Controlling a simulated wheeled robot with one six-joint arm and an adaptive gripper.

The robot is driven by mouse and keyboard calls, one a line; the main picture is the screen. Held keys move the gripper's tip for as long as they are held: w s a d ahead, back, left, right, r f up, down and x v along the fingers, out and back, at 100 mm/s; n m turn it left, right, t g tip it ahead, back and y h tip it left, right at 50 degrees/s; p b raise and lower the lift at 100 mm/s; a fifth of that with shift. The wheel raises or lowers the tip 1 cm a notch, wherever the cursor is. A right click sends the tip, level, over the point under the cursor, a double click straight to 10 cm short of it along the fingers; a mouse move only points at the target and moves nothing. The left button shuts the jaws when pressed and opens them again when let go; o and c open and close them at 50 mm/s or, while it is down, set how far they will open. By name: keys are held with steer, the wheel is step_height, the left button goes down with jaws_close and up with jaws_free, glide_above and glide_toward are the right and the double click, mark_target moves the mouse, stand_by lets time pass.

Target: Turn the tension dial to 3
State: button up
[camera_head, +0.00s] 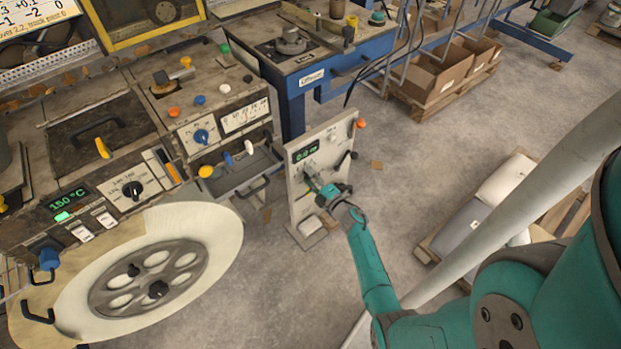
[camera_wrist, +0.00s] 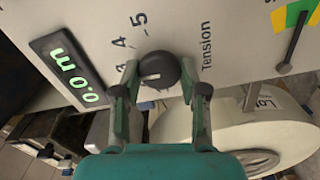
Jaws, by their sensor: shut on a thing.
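The tension dial (camera_wrist: 158,68) is a round black knob on an upright pale panel (camera_wrist: 185,20), next to the printed word "Tension". Scale numbers, among them 4 and 5, show beside it. A small light mark shows on the knob, but I cannot tell which number it points to. My gripper (camera_wrist: 160,78) has one finger on each side of the knob and is shut on it. In the head view my gripper (camera_head: 326,188) is at the front of the panel (camera_head: 304,208) and hides the dial.
A green display (camera_wrist: 70,70) on the panel reads 0.0 m. An orange knob (camera_head: 361,123) and a black handle stick out at the panel's right edge. The large machine with a pale roll (camera_head: 215,225) stands to the left. Open floor (camera_head: 395,200) lies to the right.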

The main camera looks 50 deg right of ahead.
steer(key=shift+n, duration=0.3)
steer(key=o, duration=1.1)
steer(key=v, duration=1.2)
steer(key=shift+a+f, duration=0.1)
